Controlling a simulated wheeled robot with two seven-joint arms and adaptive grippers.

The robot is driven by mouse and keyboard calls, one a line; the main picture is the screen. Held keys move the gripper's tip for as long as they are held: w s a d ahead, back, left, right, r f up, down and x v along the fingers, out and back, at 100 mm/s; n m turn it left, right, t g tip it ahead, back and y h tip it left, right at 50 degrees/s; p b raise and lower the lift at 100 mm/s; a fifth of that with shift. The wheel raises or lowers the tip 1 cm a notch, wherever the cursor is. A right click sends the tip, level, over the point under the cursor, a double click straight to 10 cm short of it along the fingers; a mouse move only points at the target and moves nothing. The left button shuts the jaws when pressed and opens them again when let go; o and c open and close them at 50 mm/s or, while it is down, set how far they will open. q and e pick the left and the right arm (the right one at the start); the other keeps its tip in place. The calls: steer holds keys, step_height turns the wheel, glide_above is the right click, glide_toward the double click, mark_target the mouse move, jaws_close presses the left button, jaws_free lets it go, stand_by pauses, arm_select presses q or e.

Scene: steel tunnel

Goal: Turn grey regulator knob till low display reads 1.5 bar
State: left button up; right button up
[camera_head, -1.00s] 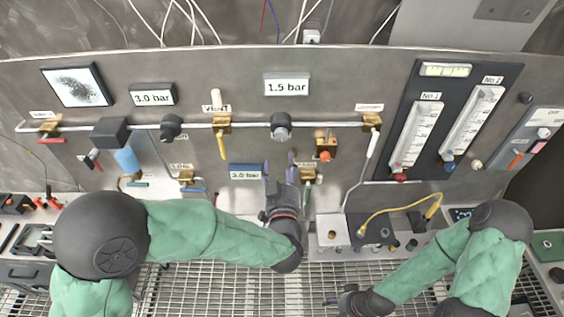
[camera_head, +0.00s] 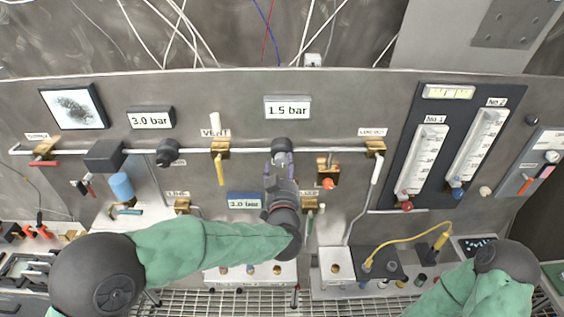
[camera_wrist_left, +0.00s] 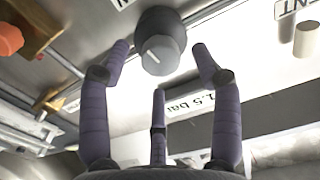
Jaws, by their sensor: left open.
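The grey regulator knob (camera_head: 281,143) has a dark body and sits on the horizontal pipe; in the left wrist view its grey face with a light mark (camera_wrist_left: 160,54) shows. A white-framed display (camera_head: 287,107) above it reads 1.5 bar. My left gripper (camera_head: 280,162) is just below and in front of the knob, pointing at the panel. In the left wrist view its purple fingers (camera_wrist_left: 160,66) are spread open, with two tips either side of the knob and a gap to it. My right gripper is out of view; only its arm shows.
A display at left (camera_head: 151,118) reads 3.0 bar. A blue display (camera_head: 244,200) sits left of my left wrist, its digits unclear. A yellow-handled vent valve (camera_head: 220,165) is left of the knob, an orange-knobbed brass fitting (camera_head: 328,172) right. Two flow tubes (camera_head: 421,160) stand further right.

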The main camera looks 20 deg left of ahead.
mark_target(282, 163)
arm_select(q)
steer(key=shift+x, duration=1.5)
steer(key=c, duration=1.1)
steer(key=shift+c, duration=0.2)
steer(key=shift+m, duration=0.3)
steer(key=o, duration=1.1)
steer(key=shift+o, duration=0.2)
